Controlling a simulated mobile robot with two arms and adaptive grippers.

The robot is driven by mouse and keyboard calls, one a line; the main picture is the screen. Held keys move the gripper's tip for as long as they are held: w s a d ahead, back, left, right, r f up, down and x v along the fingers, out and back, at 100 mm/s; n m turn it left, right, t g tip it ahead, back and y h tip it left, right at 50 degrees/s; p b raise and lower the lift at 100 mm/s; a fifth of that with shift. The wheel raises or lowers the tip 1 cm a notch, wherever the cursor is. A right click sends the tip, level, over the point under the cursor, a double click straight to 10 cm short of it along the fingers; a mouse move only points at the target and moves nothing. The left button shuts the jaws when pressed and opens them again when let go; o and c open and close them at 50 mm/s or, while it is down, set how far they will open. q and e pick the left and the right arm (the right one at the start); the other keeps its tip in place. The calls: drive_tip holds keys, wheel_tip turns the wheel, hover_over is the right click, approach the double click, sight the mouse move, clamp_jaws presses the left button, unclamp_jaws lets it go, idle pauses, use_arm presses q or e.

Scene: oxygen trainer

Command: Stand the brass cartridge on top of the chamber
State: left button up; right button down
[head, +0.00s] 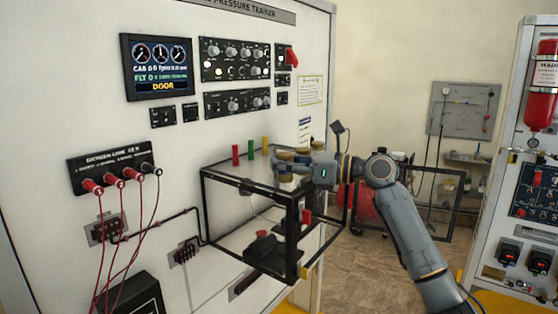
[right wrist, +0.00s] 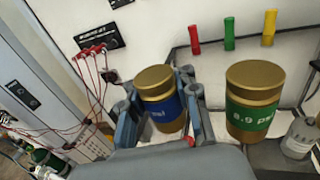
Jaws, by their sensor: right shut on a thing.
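My right gripper (head: 291,168) is shut on a brass cartridge (head: 287,156) with a blue band. In the right wrist view this cartridge (right wrist: 154,84) stands upright between the two fingers (right wrist: 160,115), with lettering partly hidden. The chamber (head: 203,205) is a clear box with a black frame against the white panel. The held cartridge is over the chamber's top in the head view; I cannot tell whether its base touches. A second brass cartridge (right wrist: 255,85), with a green band reading 8.9 psi, stands upright to its right. My left gripper is not in view.
A grey labelled container (right wrist: 300,138) is right of the green-banded cartridge. Red hoses (head: 101,225) hang at left. The chamber's front-left top looks clear.

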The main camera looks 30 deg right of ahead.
drive_tip(key=shift+f, duration=0.1)
drive_tip(key=shift+f, duration=0.2)
drive_tip(key=c, duration=1)
unclamp_jaws()
